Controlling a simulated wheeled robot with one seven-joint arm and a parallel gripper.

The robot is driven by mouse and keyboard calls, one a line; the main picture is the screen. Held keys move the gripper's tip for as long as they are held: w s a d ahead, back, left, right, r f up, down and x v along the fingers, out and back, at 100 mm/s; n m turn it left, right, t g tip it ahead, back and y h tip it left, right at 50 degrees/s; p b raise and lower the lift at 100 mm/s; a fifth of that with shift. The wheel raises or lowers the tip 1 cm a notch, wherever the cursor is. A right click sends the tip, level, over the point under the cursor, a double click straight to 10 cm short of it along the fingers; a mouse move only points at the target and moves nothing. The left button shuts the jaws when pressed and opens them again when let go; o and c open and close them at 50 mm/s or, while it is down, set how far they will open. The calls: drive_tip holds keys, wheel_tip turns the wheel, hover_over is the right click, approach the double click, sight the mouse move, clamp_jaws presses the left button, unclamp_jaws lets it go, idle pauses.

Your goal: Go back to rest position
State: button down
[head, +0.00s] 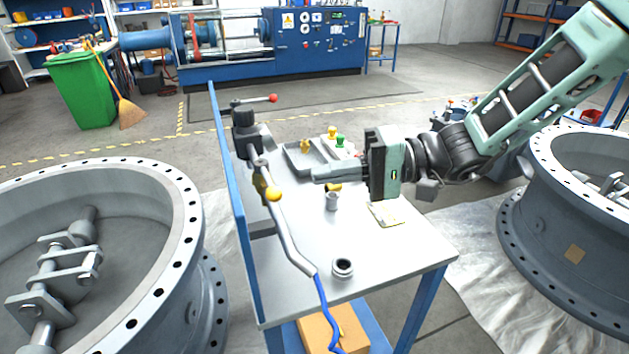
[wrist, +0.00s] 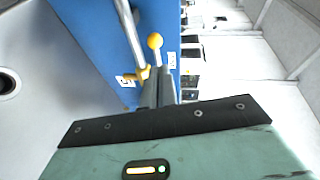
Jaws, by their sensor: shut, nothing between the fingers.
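My gripper (head: 318,175) is above the workbench in the head view, its fingers pointing left toward the blue side panel. The fingers are shut with nothing between them. In the wrist view the closed fingers (wrist: 158,86) point at the blue panel, close to a metal tube and a yellow knob (wrist: 155,41) in the picture. The metal tube tool (head: 285,232) with a yellow ball knob (head: 273,194) stands along the bench's left side, apart from my gripper in the head view. My arm reaches in from the upper right.
Large flanged valve bodies stand at left (head: 165,185) and right (head: 555,215). The blue panel (head: 232,190) rises at the bench's left edge.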

drive_tip(key=s+d, duration=0.3)
drive_tip(key=d, duration=0.4)
drive_tip(key=s+a+f+n+g+h, duration=0.2)
drive_tip(key=s+f+n+g+h, duration=0.15)
drive_tip(key=s+h, duration=0.6)
drive_tip(key=s+d+f+n+t+h+p, duration=0.1)
drive_tip(key=s+d+t+h, duration=0.3)
drive_tip(key=s+d+h, duration=0.2)
drive_tip(key=shift+s+d+f+n+t, duration=0.2)
drive_tip(key=shift+s+f+n+t, duration=0.15)
drive_tip(key=shift+s, duration=0.45)
